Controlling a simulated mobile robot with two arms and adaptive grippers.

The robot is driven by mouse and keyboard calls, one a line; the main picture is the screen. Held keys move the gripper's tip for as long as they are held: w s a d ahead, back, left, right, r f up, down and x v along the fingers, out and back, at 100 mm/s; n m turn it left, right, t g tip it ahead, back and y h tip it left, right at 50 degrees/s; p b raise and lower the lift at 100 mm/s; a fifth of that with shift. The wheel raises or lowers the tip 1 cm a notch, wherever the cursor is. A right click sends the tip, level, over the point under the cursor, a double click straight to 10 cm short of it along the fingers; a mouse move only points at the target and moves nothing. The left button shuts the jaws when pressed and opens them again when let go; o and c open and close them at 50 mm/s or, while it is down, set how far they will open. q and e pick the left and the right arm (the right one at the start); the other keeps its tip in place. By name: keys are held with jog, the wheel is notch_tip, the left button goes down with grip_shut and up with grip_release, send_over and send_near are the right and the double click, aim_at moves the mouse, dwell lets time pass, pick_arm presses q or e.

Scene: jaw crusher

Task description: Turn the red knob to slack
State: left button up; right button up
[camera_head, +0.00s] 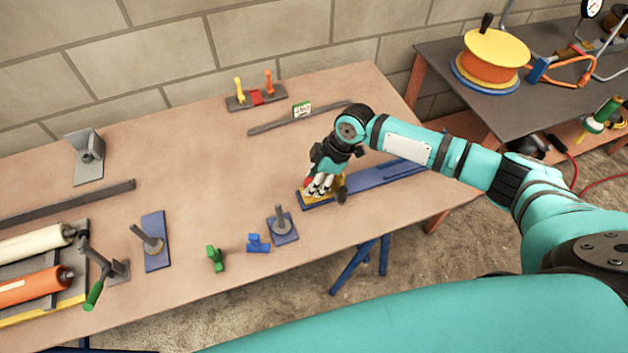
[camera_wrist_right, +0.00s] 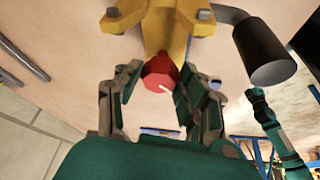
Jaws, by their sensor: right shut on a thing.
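The red knob (camera_wrist_right: 160,72) shows in the right wrist view between my right gripper's fingers, with a pale mark on its face. It sits on a yellow bracket (camera_wrist_right: 170,25) with grey bolts. My right gripper (camera_wrist_right: 157,82) is shut on the knob. In the head view, my right gripper (camera_head: 322,186) reaches down at the yellow end of a blue bar (camera_head: 385,174) on the table, and it hides most of the knob. No slack label is readable. My left gripper is not in view.
A dark grey cylinder (camera_wrist_right: 264,50) is close to the right gripper. On the table (camera_head: 200,190) are a blue-based peg (camera_head: 283,228), small blue (camera_head: 258,243) and green (camera_head: 215,258) pieces, rollers (camera_head: 30,287) and a green-handled crank (camera_head: 97,285). A dark side table (camera_head: 450,70) holds a spool.

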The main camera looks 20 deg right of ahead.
jog(key=n+b, duration=0.1)
jog(key=n+g+b, duration=0.1)
jog(key=n, duration=0.1)
jog(key=n+g+b, duration=0.1)
jog(key=n, duration=0.1)
jog(key=shift+w+a+f, duration=0.1)
jog(key=shift+w, duration=0.15)
jog(key=shift+n+g+b, duration=0.7)
jog(key=shift+n+b, duration=0.05)
jog(key=shift+n, duration=1.05)
jog(key=shift+h, duration=0.3)
jog(key=o, duration=1.2)
jog(key=shift+r, duration=0.2)
jog(key=v, duration=1.2)
jog(key=shift+w, duration=0.1)
jog(key=shift+f, duration=0.15)
